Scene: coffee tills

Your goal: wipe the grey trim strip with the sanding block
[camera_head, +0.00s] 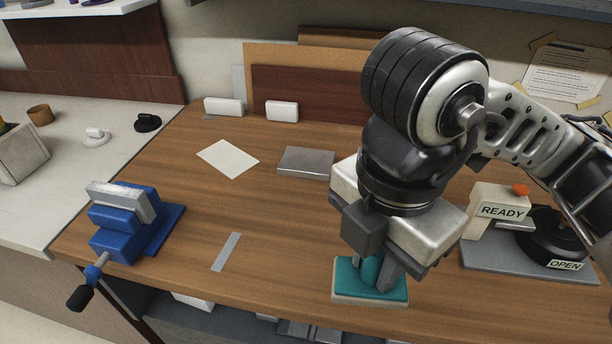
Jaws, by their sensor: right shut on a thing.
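The sanding block (345,279) has a teal top and handle over a pale base. It is at the front of the wooden bench, right of the middle. My right gripper (376,272) points down and is shut on its handle; the fingers hide part of it. The block's base looks at or very near the bench top; I cannot tell if it touches. A thin, flat grey trim strip (226,252) lies on the bench to the left of the block, clear of it. My left gripper is not in view.
A blue vise (125,225) stands at the bench's left edge. A white sheet (228,158) and a grey metal slab (306,162) lie farther back. A device marked READY and OPEN (490,262) stands at right. Bench between strip and block is clear.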

